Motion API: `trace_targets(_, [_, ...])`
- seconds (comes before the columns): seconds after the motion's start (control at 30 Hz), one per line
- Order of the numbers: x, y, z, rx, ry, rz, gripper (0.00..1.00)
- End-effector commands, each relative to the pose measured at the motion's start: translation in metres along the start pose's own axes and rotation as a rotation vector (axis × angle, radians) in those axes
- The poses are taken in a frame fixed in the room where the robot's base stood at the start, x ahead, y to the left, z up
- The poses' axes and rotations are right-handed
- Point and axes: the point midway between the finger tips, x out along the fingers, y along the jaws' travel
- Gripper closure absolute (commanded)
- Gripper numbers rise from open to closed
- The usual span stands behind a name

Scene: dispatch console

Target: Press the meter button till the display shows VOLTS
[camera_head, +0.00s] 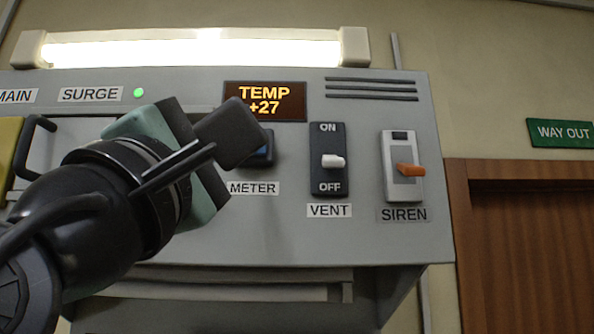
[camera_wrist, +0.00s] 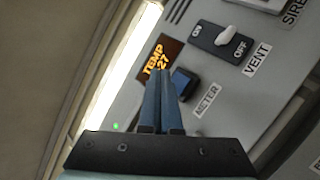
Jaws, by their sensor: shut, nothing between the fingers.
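The display (camera_head: 264,101) on the grey console reads TEMP +27 in orange letters. It also shows in the wrist view (camera_wrist: 160,58). The meter button (camera_head: 264,149) is blue in a dark housing below the display, above the METER label (camera_head: 253,188). In the head view my gripper (camera_head: 240,135) covers much of the button. I cannot tell whether the fingertips touch the button.
The VENT switch (camera_head: 333,162) with a white lever is right of the button. The SIREN switch (camera_head: 408,170) with an orange lever is further right. A green light (camera_head: 139,93) is lit beside SURGE. A lamp (camera_head: 190,52) runs above the console.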

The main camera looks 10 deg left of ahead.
Motion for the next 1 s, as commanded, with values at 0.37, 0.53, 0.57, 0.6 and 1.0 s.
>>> trace_targets(0.37, [-0.014, 0.010, 0.010, 0.000, 0.000, 0.000, 1.00])
trace_targets(0.53, [-0.014, 0.010, 0.010, 0.000, 0.000, 0.001, 1.00])
trace_targets(0.57, [-0.014, 0.010, 0.010, 0.000, 0.000, 0.001, 1.00])
trace_targets(0.6, [-0.014, 0.010, 0.010, 0.000, 0.000, 0.001, 1.00])
trace_targets(1.0, [-0.015, 0.009, 0.010, 0.006, 0.002, 0.001, 1.00])
